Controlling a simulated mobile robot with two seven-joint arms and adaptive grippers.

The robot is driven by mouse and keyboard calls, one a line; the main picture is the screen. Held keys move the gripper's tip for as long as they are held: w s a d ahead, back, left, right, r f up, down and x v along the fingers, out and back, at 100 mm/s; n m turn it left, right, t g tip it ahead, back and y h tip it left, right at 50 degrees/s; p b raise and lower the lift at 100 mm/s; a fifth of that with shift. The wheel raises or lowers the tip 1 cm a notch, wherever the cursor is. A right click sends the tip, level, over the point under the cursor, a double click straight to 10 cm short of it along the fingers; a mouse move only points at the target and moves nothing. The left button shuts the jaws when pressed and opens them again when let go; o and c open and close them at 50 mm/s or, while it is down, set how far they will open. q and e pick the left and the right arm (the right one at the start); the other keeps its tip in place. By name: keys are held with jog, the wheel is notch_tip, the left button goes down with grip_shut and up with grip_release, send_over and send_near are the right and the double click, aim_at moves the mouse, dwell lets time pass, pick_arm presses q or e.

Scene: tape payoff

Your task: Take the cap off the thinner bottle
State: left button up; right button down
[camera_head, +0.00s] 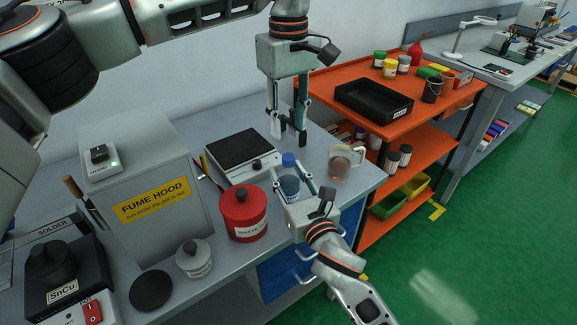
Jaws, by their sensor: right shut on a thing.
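A clear bottle (289,186) with bluish contents stands on the grey bench in front of the hotplate, with a blue cap (289,159) on its top. My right gripper (298,182) is shut around the bottle's body from the front right. My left gripper (287,136) points down above and behind the cap. Its two fingers are apart, and it is not touching the cap. Something pale and bluish shows between or behind the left fingers; I cannot tell what it is.
A hotplate (240,150) lies left of the bottle, and a glass beaker (345,163) stands to its right. A red waste can (243,214), a pale jar (194,259) and the fume hood box (150,200) crowd the left. An orange cart (330,85) stands behind right.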

aim_at(289, 156)
pick_arm(q)
jog(key=m, duration=0.3)
jog(key=shift+f+m, duration=0.2)
jog(key=shift+m, duration=0.3)
jog(key=shift+f, duration=3.8)
grip_shut()
